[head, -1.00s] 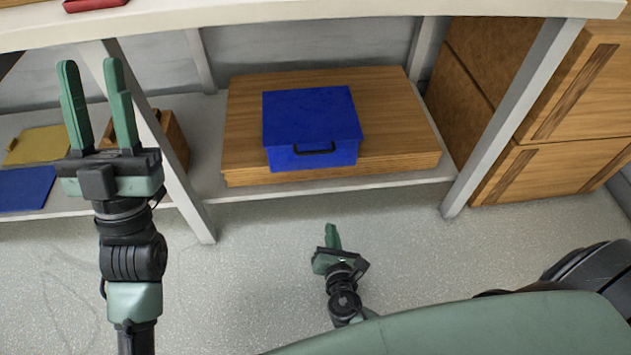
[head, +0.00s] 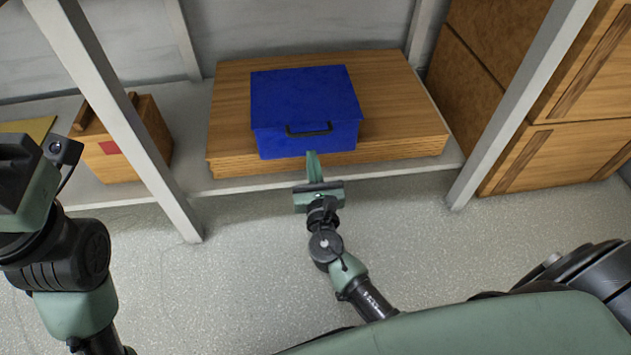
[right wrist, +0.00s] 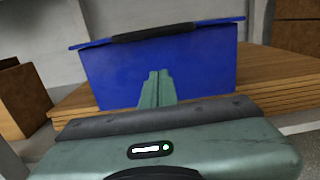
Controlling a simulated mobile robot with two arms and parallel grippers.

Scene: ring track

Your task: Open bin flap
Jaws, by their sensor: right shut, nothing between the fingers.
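A blue bin (head: 305,105) with a flap on top and a dark handle (head: 309,130) on its front sits on a wooden board on the low shelf. The flap is down. My right gripper (head: 312,155) is shut and empty, its fingertips just below the handle and near the bin's front face. In the right wrist view the shut fingers (right wrist: 158,75) point at the bin's front (right wrist: 190,72), under the handle (right wrist: 153,33). I cannot tell whether they touch it. My left arm is at the left edge; its fingers are out of the picture.
The wooden board (head: 425,120) lies on the pale shelf (head: 400,172) between two slanted grey legs (head: 125,115), (head: 520,110). A wooden box (head: 128,140) stands left of it. Wooden drawers (head: 560,130) stand at the right. The floor in front is clear.

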